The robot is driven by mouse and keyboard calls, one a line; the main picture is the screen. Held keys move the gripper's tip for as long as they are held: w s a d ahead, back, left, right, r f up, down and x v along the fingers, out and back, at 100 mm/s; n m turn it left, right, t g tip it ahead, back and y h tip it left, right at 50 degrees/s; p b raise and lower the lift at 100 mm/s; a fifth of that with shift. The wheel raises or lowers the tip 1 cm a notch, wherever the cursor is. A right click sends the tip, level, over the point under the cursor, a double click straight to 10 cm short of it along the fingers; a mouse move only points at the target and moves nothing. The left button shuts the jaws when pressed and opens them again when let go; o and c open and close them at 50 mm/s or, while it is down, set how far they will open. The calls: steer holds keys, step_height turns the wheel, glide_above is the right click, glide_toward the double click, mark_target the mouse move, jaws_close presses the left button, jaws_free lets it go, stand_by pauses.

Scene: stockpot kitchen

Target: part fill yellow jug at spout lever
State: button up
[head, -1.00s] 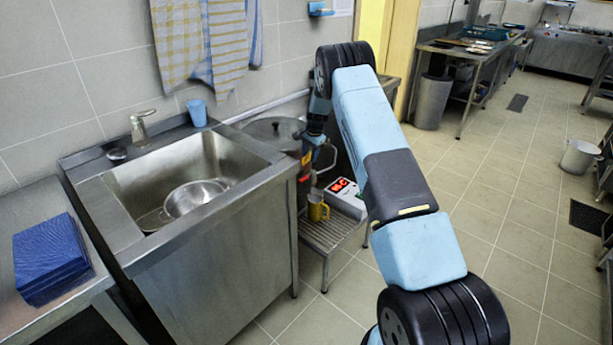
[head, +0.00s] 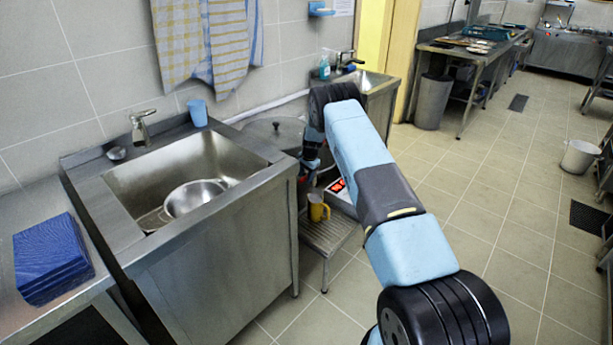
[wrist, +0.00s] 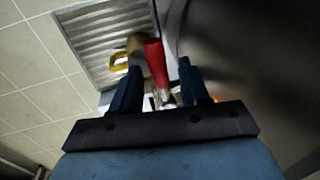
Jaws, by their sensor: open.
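The yellow jug (head: 317,209) stands on a low slatted metal stand (head: 322,238) beside the big stockpot (head: 275,131). In the wrist view the jug's yellow handle (wrist: 118,62) shows left of the red spout lever (wrist: 155,62). My gripper (wrist: 160,68) is open, with one finger on each side of the lever. I cannot tell whether either finger touches it. Part of the metal spout (wrist: 166,97) shows below the lever. In the head view my gripper (head: 309,166) is small and dark at the pot's right side. The jug's inside is hidden.
A box with a red lit display (head: 338,186) sits behind the jug, partly hidden by my arm. A sink unit (head: 220,235) with a steel bowl (head: 194,198) stands left of the stand. The tiled floor (head: 500,230) to the right is open.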

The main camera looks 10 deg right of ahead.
steer(key=shift+c, duration=0.4)
jaws_close()
steer(key=shift+d, duration=0.1)
steer(key=shift+a, duration=0.2)
